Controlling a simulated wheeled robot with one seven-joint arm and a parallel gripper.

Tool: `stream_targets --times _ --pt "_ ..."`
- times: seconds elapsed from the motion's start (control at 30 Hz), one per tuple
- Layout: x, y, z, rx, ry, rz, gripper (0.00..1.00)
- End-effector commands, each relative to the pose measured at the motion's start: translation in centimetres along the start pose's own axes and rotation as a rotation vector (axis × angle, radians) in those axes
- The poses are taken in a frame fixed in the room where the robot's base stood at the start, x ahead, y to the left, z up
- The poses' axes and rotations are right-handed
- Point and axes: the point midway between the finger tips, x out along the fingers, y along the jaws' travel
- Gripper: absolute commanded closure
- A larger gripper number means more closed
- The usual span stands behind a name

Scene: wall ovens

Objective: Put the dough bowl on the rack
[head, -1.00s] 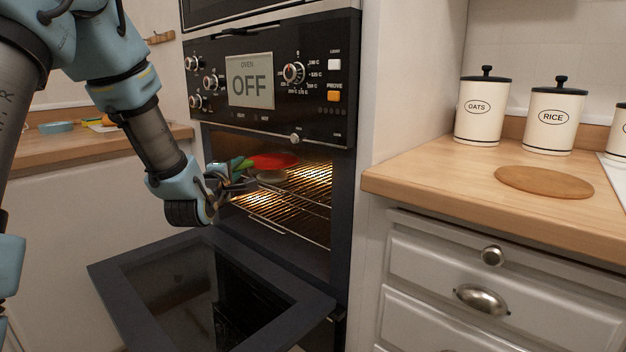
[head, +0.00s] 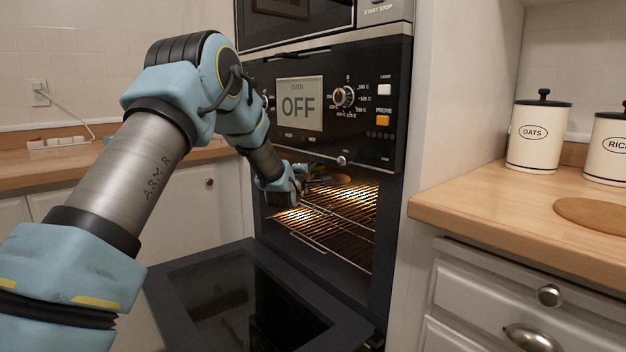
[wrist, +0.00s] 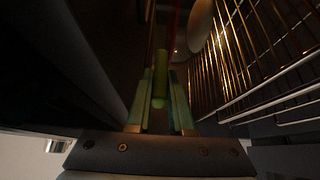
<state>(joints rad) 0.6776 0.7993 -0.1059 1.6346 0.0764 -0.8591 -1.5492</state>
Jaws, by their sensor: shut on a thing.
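My gripper (head: 310,177) is inside the mouth of the open oven, near the top of the cavity. In the wrist view its fingers are shut on a green, handle-like part (wrist: 160,70) of the dough bowl. The bowl (head: 340,178) is dim and partly hidden under the control panel. Its pale rounded underside (wrist: 200,24) shows in the wrist view, with a red strip beside it. The wire rack (head: 325,228) lies below the bowl in the head view, lit warmly. The bowl appears held above the rack; I cannot see any contact.
The oven door (head: 240,300) is folded down in front of the opening. The control panel (head: 330,105) is close above my gripper and its display reads OFF. A wooden counter (head: 480,205) with canisters (head: 536,135) stands at the right. Another counter (head: 60,170) is at the left.

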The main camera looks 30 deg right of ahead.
Motion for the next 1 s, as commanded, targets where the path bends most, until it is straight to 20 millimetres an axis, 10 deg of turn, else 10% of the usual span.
stream_targets --times 0.87,0.9,1.0 --pt "0.7 -3.6 -0.1 -0.001 0.001 0.008 1.00" --pt "0.7 -3.8 0.0 0.000 0.000 0.000 0.76" --pt "0.7 -3.8 0.0 0.000 0.000 0.000 0.64"
